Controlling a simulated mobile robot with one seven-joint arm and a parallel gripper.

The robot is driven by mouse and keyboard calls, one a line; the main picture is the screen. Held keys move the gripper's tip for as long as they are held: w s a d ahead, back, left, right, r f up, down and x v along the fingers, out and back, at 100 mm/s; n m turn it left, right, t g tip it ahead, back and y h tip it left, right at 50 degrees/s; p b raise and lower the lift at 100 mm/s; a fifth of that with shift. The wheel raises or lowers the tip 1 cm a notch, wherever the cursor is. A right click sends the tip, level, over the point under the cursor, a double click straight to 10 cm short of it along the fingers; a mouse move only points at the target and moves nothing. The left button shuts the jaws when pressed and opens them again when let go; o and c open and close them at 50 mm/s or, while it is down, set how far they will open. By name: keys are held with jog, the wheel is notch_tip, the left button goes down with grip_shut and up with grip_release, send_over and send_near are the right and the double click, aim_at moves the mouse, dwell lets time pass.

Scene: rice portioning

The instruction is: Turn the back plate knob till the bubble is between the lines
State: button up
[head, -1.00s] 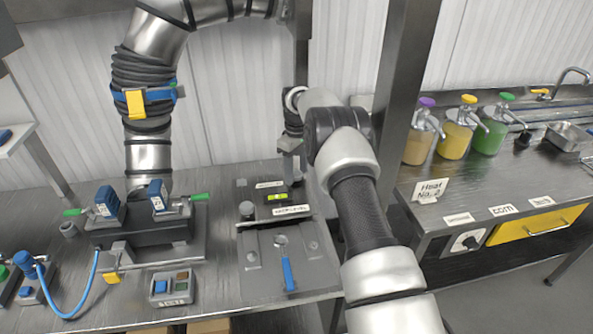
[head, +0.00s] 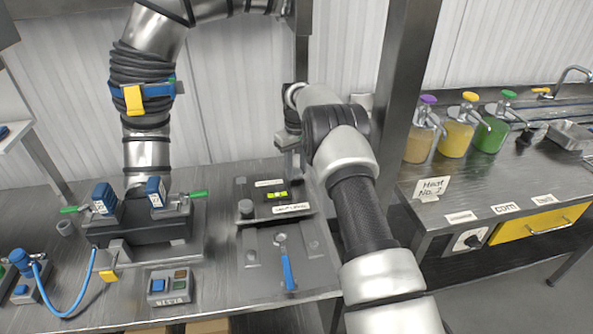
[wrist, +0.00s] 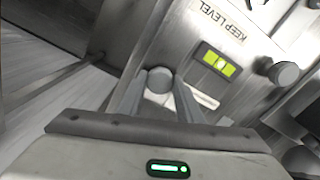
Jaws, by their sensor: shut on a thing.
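The back plate (head: 252,188) is a grey metal plate with a "KEEP LEVEL" label (head: 291,208). The label also shows in the wrist view (wrist: 222,25). A yellow-green bubble level (head: 277,195) with dark lines sits on the plate. It shows larger in the wrist view (wrist: 215,62), but I cannot tell exactly where its bubble lies. In the wrist view my gripper (wrist: 157,90) is shut on a round grey knob (wrist: 158,77), one finger on each side. My arm hides that knob in the head view. A second round knob (head: 246,207) stands at the plate's front left.
A lower plate with a blue-handled tool (head: 288,272) lies in front. A clamp fixture with blue blocks (head: 157,192) and a button box (head: 170,286) stand to the left. A steel post (head: 390,100) rises to the right, close to my arm.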

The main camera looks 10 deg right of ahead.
aim_at(296, 171)
jog(key=shift+m, duration=1)
jog(key=shift+r, duration=0.1)
jog(key=o, duration=1)
jog(key=shift+o, duration=0.2)
notch_tip(296, 171, up, 17)
jog(key=p, duration=0.1)
jog(key=shift+r+p, duration=0.2)
jog(key=shift+p, duration=0.1)
